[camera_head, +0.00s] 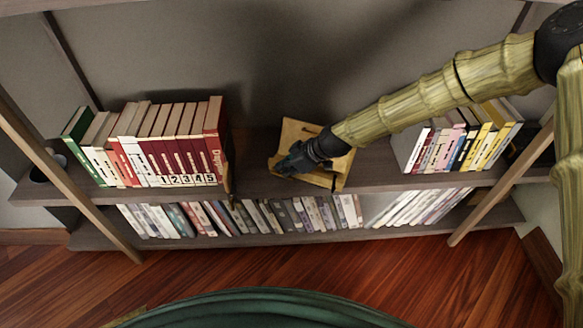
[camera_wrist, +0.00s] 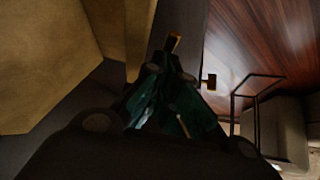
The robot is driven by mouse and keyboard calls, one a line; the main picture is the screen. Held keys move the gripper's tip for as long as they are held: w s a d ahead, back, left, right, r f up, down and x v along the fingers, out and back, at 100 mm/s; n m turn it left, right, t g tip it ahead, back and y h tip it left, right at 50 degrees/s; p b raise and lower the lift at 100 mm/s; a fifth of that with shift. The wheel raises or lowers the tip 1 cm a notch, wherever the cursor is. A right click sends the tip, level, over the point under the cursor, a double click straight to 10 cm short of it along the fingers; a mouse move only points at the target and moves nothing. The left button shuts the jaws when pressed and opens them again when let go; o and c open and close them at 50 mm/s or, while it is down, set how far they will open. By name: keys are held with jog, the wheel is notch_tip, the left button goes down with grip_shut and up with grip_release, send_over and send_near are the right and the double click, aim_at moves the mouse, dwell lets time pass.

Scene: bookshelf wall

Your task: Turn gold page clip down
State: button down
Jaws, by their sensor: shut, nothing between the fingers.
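A wooden book stand (camera_head: 288,138) sits on the upper shelf, between two groups of books. My gripper (camera_head: 280,168) is over the stand's left part in the head view and covers some of it. In the wrist view, my gripper (camera_wrist: 170,72) is shut with nothing between its dark teal fingers. The clips are not clear in the head view.
Red and white numbered books (camera_head: 180,150) stand left of the stand, and yellow and white books (camera_head: 465,145) stand to its right. A lower shelf holds more books (camera_head: 290,215). Bare shelf (camera_head: 375,165) shows right of the stand.

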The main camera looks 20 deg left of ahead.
jog(key=shift+d+f, duration=0.25)
jog(key=shift+r+p, duration=0.5)
jog(key=shift+a+r+p, duration=0.1)
jog(key=shift+r+p, duration=0.35)
jog(key=shift+r, duration=0.25)
notch_tip(320, 180, up, 4)
jog(key=shift+f+p, duration=0.25)
jog(key=shift+p, duration=0.9)
jog(key=d+f+v, duration=0.1)
jog(key=v, duration=0.8)
jog(key=shift+d+r+p, duration=0.25)
jog(key=shift+d+p, duration=0.05)
jog(key=shift+f, duration=0.1)
